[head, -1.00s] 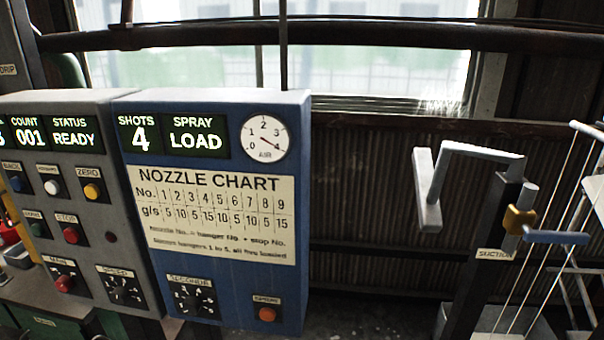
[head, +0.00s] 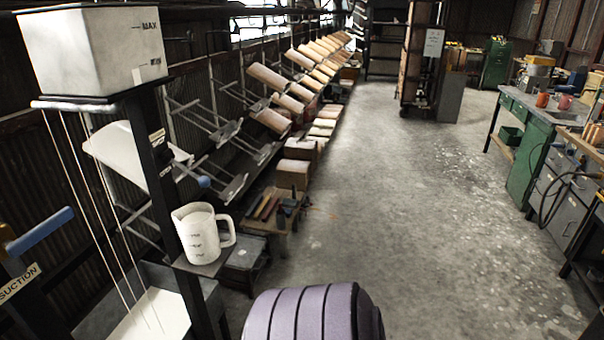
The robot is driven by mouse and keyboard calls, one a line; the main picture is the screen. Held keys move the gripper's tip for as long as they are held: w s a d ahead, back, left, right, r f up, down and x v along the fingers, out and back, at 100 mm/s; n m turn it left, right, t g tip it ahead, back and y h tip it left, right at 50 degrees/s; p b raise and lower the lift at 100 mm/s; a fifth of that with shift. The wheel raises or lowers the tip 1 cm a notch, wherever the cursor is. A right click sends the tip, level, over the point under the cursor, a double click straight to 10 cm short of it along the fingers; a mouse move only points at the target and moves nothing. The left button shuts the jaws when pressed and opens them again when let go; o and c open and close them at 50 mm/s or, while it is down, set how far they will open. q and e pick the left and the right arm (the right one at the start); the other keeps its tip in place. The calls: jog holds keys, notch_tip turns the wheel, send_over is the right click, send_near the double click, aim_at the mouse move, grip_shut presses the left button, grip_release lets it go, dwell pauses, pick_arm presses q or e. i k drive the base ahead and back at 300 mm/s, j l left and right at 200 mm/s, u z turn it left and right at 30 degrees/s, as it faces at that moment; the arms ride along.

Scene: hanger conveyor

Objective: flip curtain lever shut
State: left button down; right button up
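Two levers with blue handles show in the head view. One blue handle (head: 40,231) is at the left edge, beside a plate marked SUCTION (head: 18,284). The other blue-tipped handle (head: 203,182) sticks out from a dark post, just above a white jug; a small label on this post is too blurred to read. I cannot tell from the labels which is the curtain lever. Thin pale lines (head: 75,185) run down from under a white tank marked MAX (head: 90,55) to a pale tray (head: 150,318). Neither of my grippers is in view.
The white jug (head: 200,235) stands on a small shelf by the post. Racks with wooden boards (head: 290,103) line the left wall, with boxes below. A green workbench (head: 530,150) stands at right. The concrete floor (head: 410,210) between is clear.

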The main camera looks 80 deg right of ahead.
aim_at(167, 156)
jog(key=z, duration=2)
